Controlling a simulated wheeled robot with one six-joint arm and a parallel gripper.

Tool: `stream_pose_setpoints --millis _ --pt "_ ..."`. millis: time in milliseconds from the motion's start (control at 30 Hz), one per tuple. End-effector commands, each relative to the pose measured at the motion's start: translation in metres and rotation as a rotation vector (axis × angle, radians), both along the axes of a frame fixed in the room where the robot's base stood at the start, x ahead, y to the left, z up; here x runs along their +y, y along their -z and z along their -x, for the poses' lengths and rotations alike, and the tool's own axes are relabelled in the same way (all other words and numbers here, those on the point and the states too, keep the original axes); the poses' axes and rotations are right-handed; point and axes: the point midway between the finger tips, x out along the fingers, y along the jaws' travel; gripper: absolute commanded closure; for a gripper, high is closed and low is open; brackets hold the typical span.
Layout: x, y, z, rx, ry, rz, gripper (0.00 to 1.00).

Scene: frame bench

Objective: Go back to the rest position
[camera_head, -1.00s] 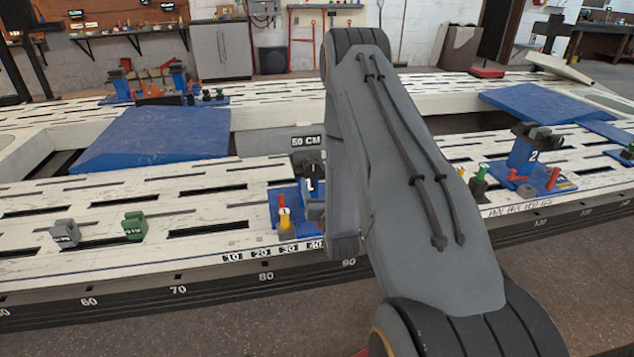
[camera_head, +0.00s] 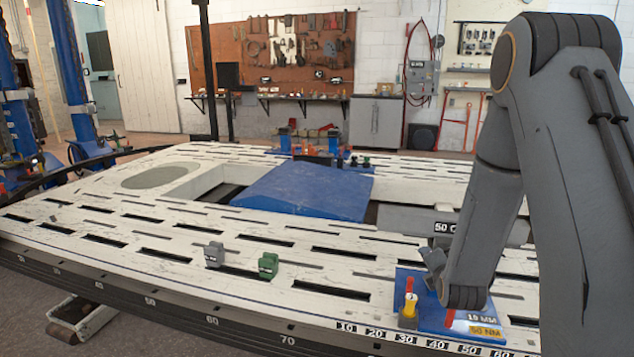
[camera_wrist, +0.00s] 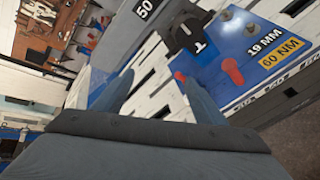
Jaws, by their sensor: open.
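My gripper (camera_wrist: 157,77) shows in the wrist view with its two blue-grey fingers apart and nothing between them. It is tilted over the white slotted bench, beside a blue plate (camera_wrist: 236,52) with a red peg (camera_wrist: 233,71) and labels reading 19 MM and 60 NM. In the head view my arm reaches down on the right, and its lower end covers part of the same blue plate (camera_head: 448,328). A yellow and grey peg (camera_head: 408,311) and a red peg stand on that plate. My fingertips cannot be made out clearly in the head view.
A grey block (camera_head: 214,254) and a green block (camera_head: 268,265) stand on the white bench (camera_head: 120,225) left of the plate. A blue sloped panel (camera_head: 310,190) lies behind them. Blue posts stand at the far left. The bench's left part is mostly clear.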

Motion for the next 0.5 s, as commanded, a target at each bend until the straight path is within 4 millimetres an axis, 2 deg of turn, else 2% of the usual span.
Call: stream_pose_setpoints --millis 33,167,267,367,500 --pt "0.013 -0.012 0.005 0.030 0.032 -0.097 0.35" --pt "0.044 -0.028 0.030 0.144 0.170 -0.372 0.35" --pt "0.067 -0.040 0.058 0.235 0.302 -0.563 0.35" --pt "0.090 -0.053 0.092 0.324 0.459 -0.733 0.35" --pt "0.118 -0.073 0.149 0.437 0.716 -0.929 0.35"
